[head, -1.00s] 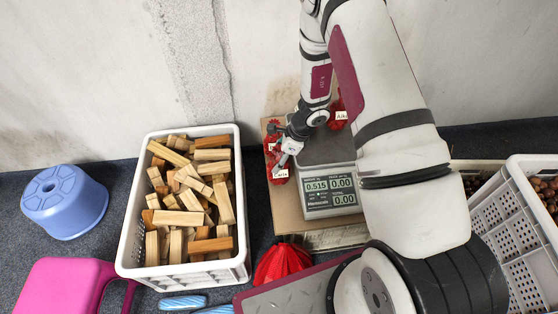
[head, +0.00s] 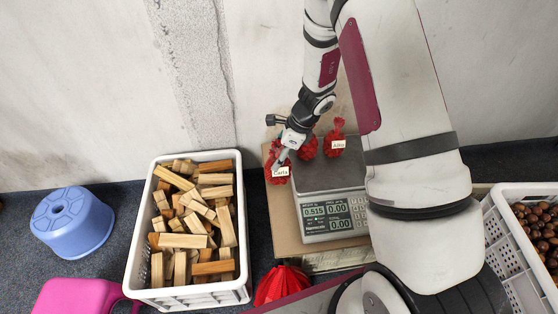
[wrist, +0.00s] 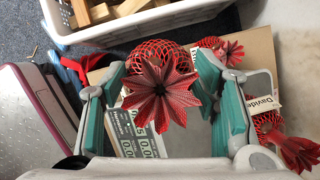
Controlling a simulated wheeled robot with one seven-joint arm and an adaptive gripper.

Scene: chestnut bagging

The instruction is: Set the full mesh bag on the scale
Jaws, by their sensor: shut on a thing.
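In the wrist view, my gripper (wrist: 167,92) has its teal fingers on either side of a red mesh bag (wrist: 160,52) with a star-shaped gathered top. It is shut on this bag. In the head view, my gripper (head: 285,153) is at the scale's left back corner, by a red bag labelled Carla (head: 275,180); whether that is the held bag is unclear. The scale (head: 336,177) has a bare plate in front, and its display reads 0.515. The held bag's underside is hidden, so I cannot tell whether it touches anything.
Other red bags stand behind the scale, one labelled Aiko (head: 338,131); the wrist view shows one labelled Davide (wrist: 270,122). A crate of wooden blocks (head: 134,262) is left, a chestnut crate (head: 505,262) right. A red item (head: 283,286) lies in front. The wall is close behind.

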